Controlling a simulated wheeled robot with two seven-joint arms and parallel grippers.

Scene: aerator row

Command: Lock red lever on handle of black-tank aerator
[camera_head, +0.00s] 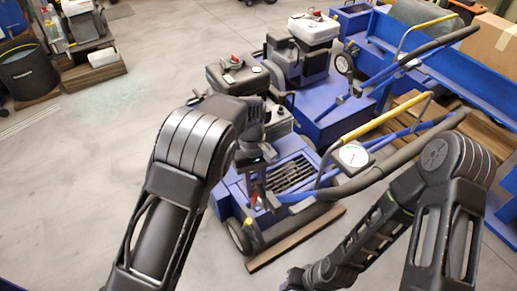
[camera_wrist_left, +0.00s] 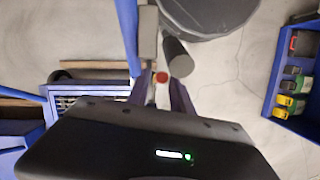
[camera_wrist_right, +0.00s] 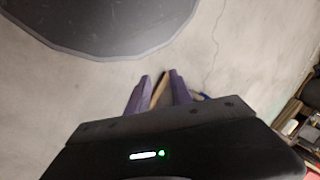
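The black-tank aerator (camera_head: 295,172) stands in the middle of the head view, with its black tank (camera_head: 240,73) on top. Its handle has a dark grip bar (camera_head: 395,160), blue tubes and a yellow bar (camera_head: 388,119). My left gripper (camera_head: 258,192) points down, in front of the aerator body. In the left wrist view, its purple fingers (camera_wrist_left: 160,92) are apart. A small red piece, seemingly the red lever (camera_wrist_left: 161,77), shows between and beyond the tips, beside a dark cylinder (camera_wrist_left: 178,57); contact is unclear.
A white-tank aerator (camera_head: 313,28) stands behind. A blue trailer-like frame (camera_head: 430,70) and cardboard box (camera_head: 492,45) are at back right. A wooden plank (camera_head: 296,240) lies at the near aerator's front edge. A dark bin (camera_head: 28,72) stands far left. Left floor is clear.

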